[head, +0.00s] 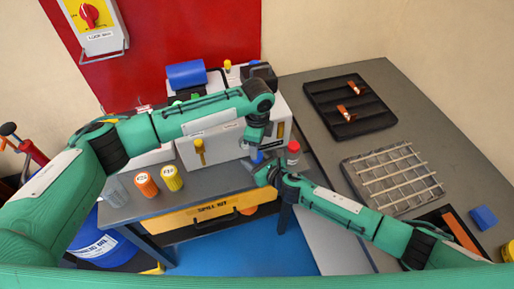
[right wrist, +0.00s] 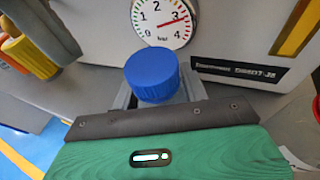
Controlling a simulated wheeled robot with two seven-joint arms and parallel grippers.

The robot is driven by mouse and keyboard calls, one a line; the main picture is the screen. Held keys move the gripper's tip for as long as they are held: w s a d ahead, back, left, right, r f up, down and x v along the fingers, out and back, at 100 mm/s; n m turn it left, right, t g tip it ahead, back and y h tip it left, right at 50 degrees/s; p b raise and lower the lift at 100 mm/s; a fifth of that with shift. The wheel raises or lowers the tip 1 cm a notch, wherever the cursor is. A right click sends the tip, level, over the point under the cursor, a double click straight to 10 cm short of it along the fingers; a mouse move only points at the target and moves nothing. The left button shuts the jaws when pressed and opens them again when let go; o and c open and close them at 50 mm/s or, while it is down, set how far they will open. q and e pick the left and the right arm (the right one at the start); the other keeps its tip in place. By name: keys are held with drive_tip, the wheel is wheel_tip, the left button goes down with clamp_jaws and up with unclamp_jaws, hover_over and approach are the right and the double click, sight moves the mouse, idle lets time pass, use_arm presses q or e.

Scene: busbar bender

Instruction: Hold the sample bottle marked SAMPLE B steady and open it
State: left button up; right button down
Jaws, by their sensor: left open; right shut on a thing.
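A bottle with a blue ribbed cap (right wrist: 152,75) stands upright between the jaws of my right gripper (right wrist: 155,100). Its body and any label are hidden, so I cannot read SAMPLE B on it. In the head view the blue cap (head: 257,158) shows just above my right gripper (head: 264,172), in front of the grey machine. My left gripper (head: 254,143) is open and points down right above the cap. I cannot tell whether its fingers touch the cap. No gripper fingers show over the cap in the right wrist view.
A red-capped bottle (head: 293,154) stands close to the right. Grey (head: 115,191), orange (head: 147,185) and yellow (head: 172,179) containers stand at the bench's left. The machine's pressure gauge (right wrist: 160,20) is just behind the cap. A black tray (head: 350,102) and wire rack (head: 393,180) lie on the right-hand bench.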

drive_tip(key=c, duration=0.7)
unclamp_jaws()
drive_tip(key=shift+o, duration=0.2)
